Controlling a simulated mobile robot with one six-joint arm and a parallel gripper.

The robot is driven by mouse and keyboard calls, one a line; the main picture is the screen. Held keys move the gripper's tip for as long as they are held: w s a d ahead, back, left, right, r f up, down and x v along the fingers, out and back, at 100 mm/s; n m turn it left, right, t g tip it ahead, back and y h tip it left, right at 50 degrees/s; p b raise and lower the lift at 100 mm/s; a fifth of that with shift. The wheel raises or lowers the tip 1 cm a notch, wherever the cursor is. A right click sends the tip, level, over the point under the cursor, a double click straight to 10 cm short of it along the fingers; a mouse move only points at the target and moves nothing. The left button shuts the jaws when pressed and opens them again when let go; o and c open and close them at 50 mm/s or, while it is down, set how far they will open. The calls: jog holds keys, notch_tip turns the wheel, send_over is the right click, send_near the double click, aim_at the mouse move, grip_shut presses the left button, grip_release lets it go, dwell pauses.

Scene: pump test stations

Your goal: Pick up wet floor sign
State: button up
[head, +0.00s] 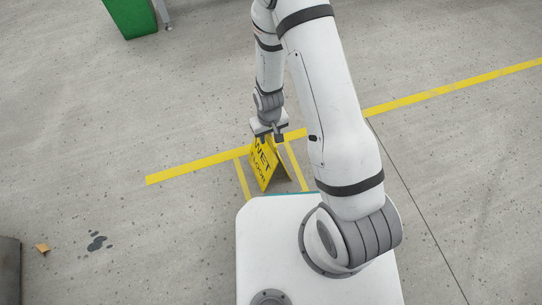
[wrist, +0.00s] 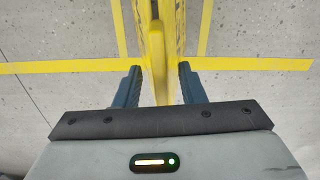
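The yellow wet floor sign (head: 264,164) stands upright on the floor in the head view, just in front of my white base. Its face shows the words "WET FLOOR". My gripper (head: 269,136) is over the sign's top edge. In the wrist view the sign (wrist: 157,45) runs up the middle of the picture, between the two dark fingers of my gripper (wrist: 157,82). The fingers are apart, with a gap visible on each side of the sign's top.
Yellow floor lines (head: 200,165) cross the grey concrete around the sign. A green bin-like object (head: 132,15) stands at the top left. Dark wet spots (head: 97,242) and a small orange-brown piece (head: 43,248) lie at the lower left. The floor around is mostly clear.

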jog(key=shift+r, duration=0.1)
jog(key=shift+c, duration=0.3)
grip_shut()
dwell(0.9)
